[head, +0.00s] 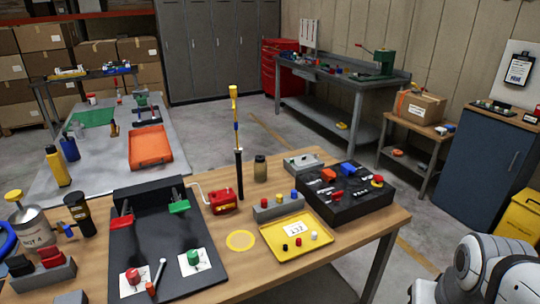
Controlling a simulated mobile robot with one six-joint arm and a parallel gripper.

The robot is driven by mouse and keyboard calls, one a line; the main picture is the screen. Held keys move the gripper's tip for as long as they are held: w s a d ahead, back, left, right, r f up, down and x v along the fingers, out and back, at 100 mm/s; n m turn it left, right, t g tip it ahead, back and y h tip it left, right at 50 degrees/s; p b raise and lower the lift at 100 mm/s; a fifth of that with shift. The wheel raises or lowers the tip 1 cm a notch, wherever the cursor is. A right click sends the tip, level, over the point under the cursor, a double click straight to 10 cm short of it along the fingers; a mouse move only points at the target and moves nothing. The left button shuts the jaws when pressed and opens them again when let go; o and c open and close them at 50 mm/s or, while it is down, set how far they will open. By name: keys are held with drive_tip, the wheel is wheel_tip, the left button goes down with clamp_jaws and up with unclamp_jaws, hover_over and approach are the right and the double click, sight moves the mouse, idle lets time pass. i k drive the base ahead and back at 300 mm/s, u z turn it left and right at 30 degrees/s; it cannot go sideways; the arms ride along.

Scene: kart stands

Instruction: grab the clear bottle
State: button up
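A small bottle (261,169) with a dark cap stands upright on the wooden table (335,236). It looks see-through with a brownish-olive tint, and is the nearest match to a clear bottle that I see. It stands behind the grey block with coloured knobs, right of the tall black and yellow upright tool. Nothing touches it that I can see. White links of my arm show at the lower right, beyond the table's right edge. My gripper's fingers are not in view.
A yellow tray (297,251) holds small coloured pieces. A yellow ring marking (240,240) on the table is empty. A black board (168,248) lies at left.

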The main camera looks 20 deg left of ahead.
sight(260, 163)
drive_tip(key=u, duration=0.6)
drive_tip(key=i, duration=1)
drive_tip(key=u, duration=0.5)
drive_tip(key=k, duration=0.9)
drive_tip(key=u, duration=0.15)
drive_tip(key=i, duration=0.9)
drive_tip(key=z, duration=0.1)
